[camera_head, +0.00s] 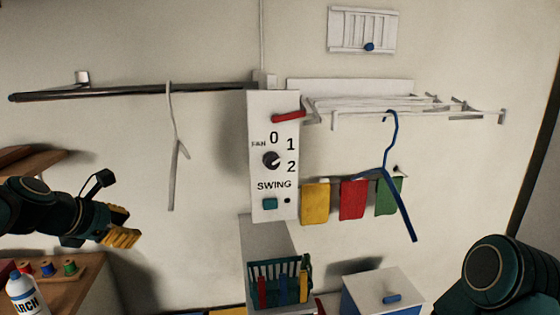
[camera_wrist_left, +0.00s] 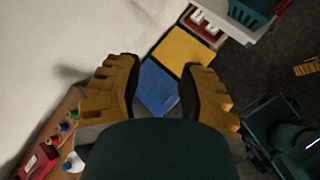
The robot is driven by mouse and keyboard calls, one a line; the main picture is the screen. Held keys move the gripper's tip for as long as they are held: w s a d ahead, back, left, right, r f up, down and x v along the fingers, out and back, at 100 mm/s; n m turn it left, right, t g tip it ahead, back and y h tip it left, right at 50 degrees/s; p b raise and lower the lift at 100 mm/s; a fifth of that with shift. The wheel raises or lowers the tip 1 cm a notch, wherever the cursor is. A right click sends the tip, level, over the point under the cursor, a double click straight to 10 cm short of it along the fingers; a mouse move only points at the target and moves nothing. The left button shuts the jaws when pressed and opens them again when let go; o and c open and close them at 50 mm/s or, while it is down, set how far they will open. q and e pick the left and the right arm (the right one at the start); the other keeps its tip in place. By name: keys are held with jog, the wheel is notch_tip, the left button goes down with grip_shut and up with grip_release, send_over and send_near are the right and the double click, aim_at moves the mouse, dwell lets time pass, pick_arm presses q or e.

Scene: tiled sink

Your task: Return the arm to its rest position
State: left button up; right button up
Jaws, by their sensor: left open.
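My left arm comes in from the left in the head view. Its left gripper (camera_head: 122,237) hangs in the air with yellow fingertips, to the left of the control panel and above the wooden shelf. In the left wrist view the left gripper (camera_wrist_left: 161,75) has its two yellow fingers spread wide, with nothing between them. Past them lie a blue panel (camera_wrist_left: 157,87) and a yellow panel (camera_wrist_left: 187,50), apart from the fingers. Part of my right arm (camera_head: 497,278) shows at the lower right; its gripper is out of view.
A wall rail (camera_head: 130,90) holds a white hanger (camera_head: 173,145). A panel (camera_head: 273,205) with a knob stands mid-wall. A drying rack (camera_head: 375,105), a blue hanger (camera_head: 391,150) and coloured cloths are right of it. A bottle (camera_head: 25,295) and spools stand at lower left.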

pick_arm(q)
jog(key=s+d+f+m+g, duration=0.1)
jog(key=d+f+m, duration=0.3)
jog(key=f, duration=0.5)
jog(key=d+f+m+g, duration=0.2)
jog(key=d+f+m, duration=0.1)
jog(key=f, duration=0.7)
jog(key=s+d+f+m+g, duration=0.1)
jog(key=d+f+m, duration=0.3)
jog(key=f, duration=0.5)
jog(key=s+d+f+m+g, duration=0.3)
jog(key=s+d+f+m, duration=1)
jog(key=s+f, duration=0.2)
jog(key=shift+f, duration=0.45)
